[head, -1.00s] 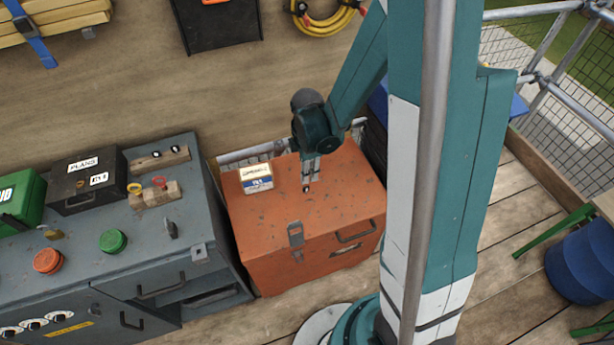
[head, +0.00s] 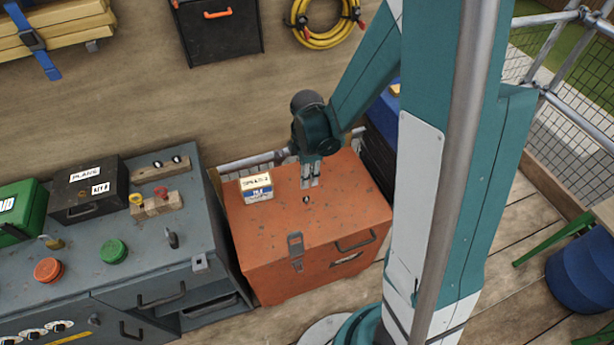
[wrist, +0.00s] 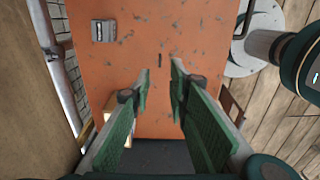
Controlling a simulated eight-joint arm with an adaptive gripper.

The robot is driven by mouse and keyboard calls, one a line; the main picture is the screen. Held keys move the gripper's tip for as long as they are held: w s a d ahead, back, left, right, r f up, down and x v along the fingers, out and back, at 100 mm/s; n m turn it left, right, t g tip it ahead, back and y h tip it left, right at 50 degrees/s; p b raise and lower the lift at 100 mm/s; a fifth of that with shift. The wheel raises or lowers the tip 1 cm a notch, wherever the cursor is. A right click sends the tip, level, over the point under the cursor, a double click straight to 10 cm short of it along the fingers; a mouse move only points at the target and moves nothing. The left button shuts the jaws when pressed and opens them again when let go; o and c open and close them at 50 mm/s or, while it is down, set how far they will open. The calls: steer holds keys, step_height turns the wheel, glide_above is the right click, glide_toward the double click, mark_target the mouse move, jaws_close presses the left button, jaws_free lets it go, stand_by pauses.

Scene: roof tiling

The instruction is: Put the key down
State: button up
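A small dark object, which looks like the key (head: 306,200), is on the lid of the orange chest (head: 340,215). It is too small to make out its shape. In the wrist view the key (wrist: 160,60) is a short dark mark on the orange lid, just beyond the gap between my fingertips. My gripper (head: 310,184) points down just above and behind it, apart from it. In the wrist view my gripper's fingers (wrist: 158,75) are spread with nothing between them.
A small labelled carton (head: 257,188) stands on the chest lid to the left. A grey workbench (head: 150,255) with a black box (head: 90,190), buttons and switches stands left of the chest. The lid is clear around the key. A plywood wall rises behind.

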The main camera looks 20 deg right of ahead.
steer(key=shift+r, duration=0.1)
steer(key=s+r+m+t, duration=0.2)
steer(key=s+r+m, duration=0.3)
steer(key=r, duration=0.4)
steer(key=s+a+r+m+t, duration=0.1)
steer(key=s+r+m+t, duration=0.1)
steer(key=s+r+m, duration=0.3)
steer(key=s+r+m+t, duration=0.3)
steer(key=s+r+m, duration=0.2)
steer(key=r, duration=0.8)
steer(key=shift+s+a+r+m, duration=0.15)
steer(key=shift+r+m, duration=0.2)
steer(key=shift+m, duration=1.15)
